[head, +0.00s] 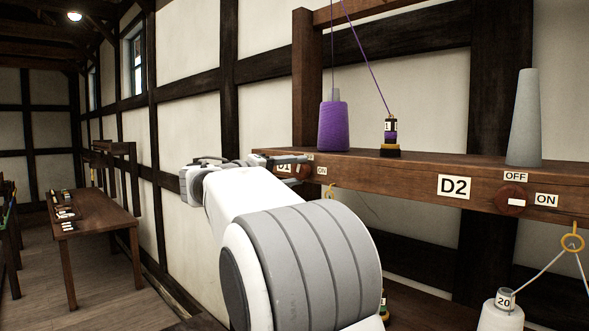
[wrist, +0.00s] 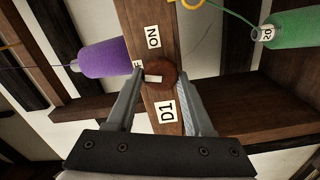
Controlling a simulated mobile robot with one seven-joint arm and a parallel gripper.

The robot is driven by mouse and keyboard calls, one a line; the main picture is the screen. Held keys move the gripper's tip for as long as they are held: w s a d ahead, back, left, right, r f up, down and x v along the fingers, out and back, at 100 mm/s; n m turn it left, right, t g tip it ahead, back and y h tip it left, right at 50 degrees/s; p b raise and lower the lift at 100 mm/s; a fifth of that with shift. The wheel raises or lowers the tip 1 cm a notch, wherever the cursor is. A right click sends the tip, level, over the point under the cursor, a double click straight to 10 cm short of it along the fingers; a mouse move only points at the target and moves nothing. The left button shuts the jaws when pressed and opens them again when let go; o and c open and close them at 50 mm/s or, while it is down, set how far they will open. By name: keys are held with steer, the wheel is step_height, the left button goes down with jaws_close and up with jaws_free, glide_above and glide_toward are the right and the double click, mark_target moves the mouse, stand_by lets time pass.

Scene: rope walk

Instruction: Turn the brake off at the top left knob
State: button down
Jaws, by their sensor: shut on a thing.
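The top left knob is a round, reddish-brown knob with a white mark, beside the D1 label (wrist: 167,111). In the wrist view my gripper (wrist: 158,80) has one finger on each side of the knob (wrist: 166,70) and is shut on it. The white mark points left in that view, towards a mostly hidden label whose last letter looks like an F. The ON label (wrist: 153,36) is clear of the mark. In the head view my gripper (head: 292,162) reaches the rail's left end and partly covers the knob (head: 306,172).
The wooden rail (head: 400,172) carries a purple spool (head: 333,126), a small bobbin (head: 390,138) and a grey cone (head: 524,118). A second knob (head: 512,200) sits right of the D2 label (head: 454,187). A yellow ring (head: 572,242) hangs below the rail. A table (head: 95,214) stands far left.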

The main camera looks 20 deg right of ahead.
steer(key=shift+n+p, duration=0.45)
steer(key=shift+n, duration=1.15)
steer(key=shift+c, duration=1.7)
jaws_free()
steer(key=b+v, duration=0.2)
steer(key=v, duration=1.5)
steer(key=shift+a+b, duration=0.25)
steer(key=shift+b, duration=0.1)
steer(key=shift+s+d, duration=0.15)
